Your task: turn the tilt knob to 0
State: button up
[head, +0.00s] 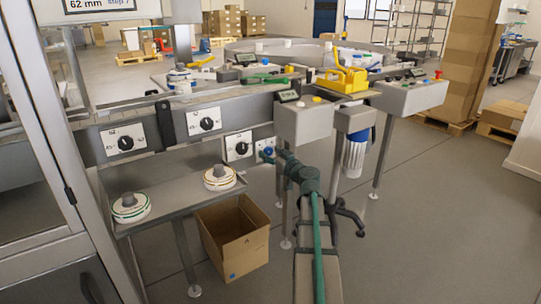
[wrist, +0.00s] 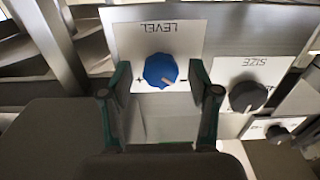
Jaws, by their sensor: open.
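My gripper (wrist: 160,82) is open in the wrist view. Its two fingers stand on either side of a blue knob (wrist: 160,70) on a plate marked LEVEL; I cannot tell whether they touch it. The blue knob (head: 267,151) also shows in the head view, with my gripper (head: 271,158) close to it. No knob is readable as TILT. Black knobs on white plates show in the head view at the left (head: 126,143), upper middle (head: 207,124) and beside the blue knob (head: 241,148). Their labels are too small to read.
A black knob marked SIZE (wrist: 248,96) and a smaller dark knob (wrist: 278,133) lie to the right in the wrist view. A shelf (head: 170,203) with two round stacks juts out below the panels. An open cardboard box (head: 233,238) stands on the floor beneath.

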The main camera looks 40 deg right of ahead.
jog(key=shift+w, duration=0.25)
jog(key=c, duration=1.1)
jog(key=shift+c, duration=0.2)
jog(key=shift+m, duration=0.3)
jog(key=m+b, duration=0.1)
jog(key=m, duration=0.2)
jog(key=shift+m+b, duration=0.3)
jog(key=shift+b, duration=0.05)
jog(key=m, duration=0.5)
jog(key=shift+m, duration=0.4)
